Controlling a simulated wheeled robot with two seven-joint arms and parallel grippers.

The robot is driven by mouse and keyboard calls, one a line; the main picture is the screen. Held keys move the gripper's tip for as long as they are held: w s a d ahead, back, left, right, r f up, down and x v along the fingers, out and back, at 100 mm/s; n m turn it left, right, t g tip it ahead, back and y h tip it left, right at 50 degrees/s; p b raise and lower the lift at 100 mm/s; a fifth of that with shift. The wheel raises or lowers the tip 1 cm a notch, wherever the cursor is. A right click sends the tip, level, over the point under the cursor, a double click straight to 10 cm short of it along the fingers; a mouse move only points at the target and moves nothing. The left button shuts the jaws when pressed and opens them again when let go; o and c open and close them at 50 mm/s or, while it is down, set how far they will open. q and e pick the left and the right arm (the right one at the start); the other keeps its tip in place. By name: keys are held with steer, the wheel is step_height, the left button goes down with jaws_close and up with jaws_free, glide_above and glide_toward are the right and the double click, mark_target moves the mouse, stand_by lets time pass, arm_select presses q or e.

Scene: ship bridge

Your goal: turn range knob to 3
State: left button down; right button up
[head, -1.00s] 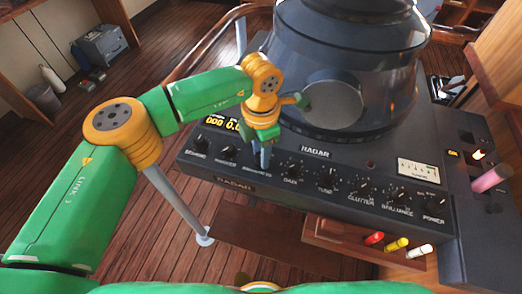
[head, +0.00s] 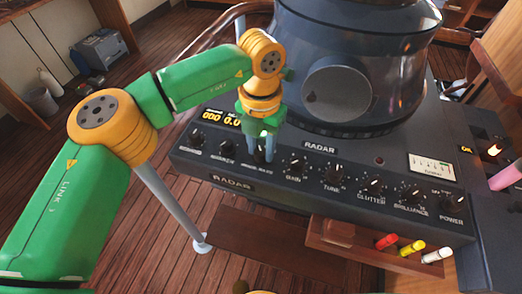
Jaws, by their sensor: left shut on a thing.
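The radar console (head: 340,208) carries a row of black knobs along its sloped front panel. The range knob (head: 259,157) is third from the left, between the marker knob (head: 228,147) and the gain knob (head: 296,165). My left gripper (head: 263,155) points down over the range knob and is shut on it. The fingers cover most of the knob, so its pointer and scale cannot be read. My right gripper is out of view.
A yellow digital display (head: 221,118) sits behind the left knobs, partly covered by my gripper. The large round radar hood (head: 345,50) rises close behind. A drawer with red (head: 387,241), yellow and white cylinders juts out below the panel.

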mark_target(261, 150)
arm_select(q)
steer(key=shift+n+b, duration=0.5)
steer(key=shift+n, duration=0.6)
steer(key=shift+r, duration=0.1)
steer(key=c, duration=0.5)
jaws_free()
step_height(261, 150, up, 7)
steer(key=shift+r, duration=0.1)
